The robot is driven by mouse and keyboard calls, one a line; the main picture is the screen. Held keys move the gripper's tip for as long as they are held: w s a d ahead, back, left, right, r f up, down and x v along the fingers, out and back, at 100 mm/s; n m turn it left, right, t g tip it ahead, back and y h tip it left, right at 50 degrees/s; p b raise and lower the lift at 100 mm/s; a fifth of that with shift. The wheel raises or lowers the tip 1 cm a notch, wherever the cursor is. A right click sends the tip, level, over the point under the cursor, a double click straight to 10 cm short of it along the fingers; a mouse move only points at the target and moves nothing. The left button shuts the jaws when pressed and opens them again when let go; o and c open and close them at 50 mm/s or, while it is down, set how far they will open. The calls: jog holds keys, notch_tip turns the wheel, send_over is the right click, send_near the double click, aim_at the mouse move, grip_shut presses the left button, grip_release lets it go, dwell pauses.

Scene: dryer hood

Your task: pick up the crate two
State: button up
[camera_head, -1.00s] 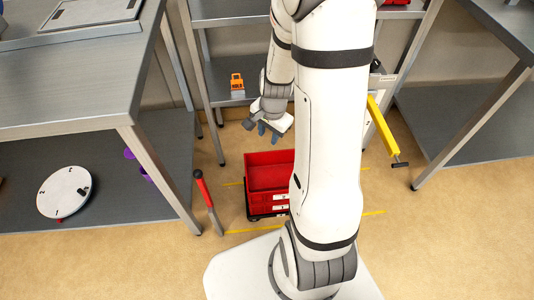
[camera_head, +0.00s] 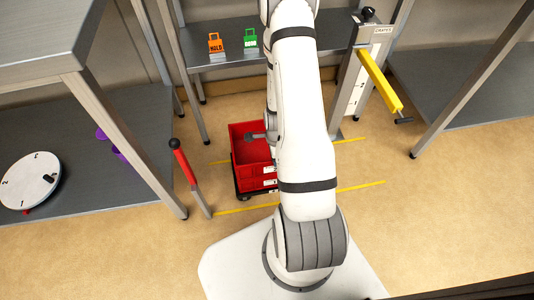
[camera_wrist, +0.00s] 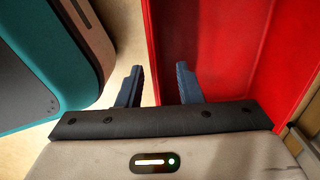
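Red crates (camera_head: 250,178) stand stacked on a low dark wheeled base on the floor, left of my arm. Small white labels on their fronts are too small to read, so I cannot tell which is crate two. My gripper (camera_wrist: 159,84) is open and empty in the wrist view. Its left finger is over the floor outside the red crate (camera_wrist: 225,45), its right finger over the crate's inside. The crate's side wall lies between them; contact cannot be told. In the head view my arm hides the gripper's fingers and the crates' right side.
A red-handled lever (camera_head: 184,163) stands left of the crates, and a yellow bar (camera_head: 380,80) juts out at the right. Yellow lines (camera_head: 352,188) mark the floor. Orange (camera_head: 216,43) and green (camera_head: 250,40) tags stand on the shelf behind. Tables flank both sides.

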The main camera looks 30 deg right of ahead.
jog(key=shift+s+f+b, duration=0.15)
jog(key=shift+f+b, duration=2.55)
jog(key=shift+f, duration=0.05)
jog(key=shift+r, duration=0.1)
jog(key=shift+c, duration=0.3)
grip_shut()
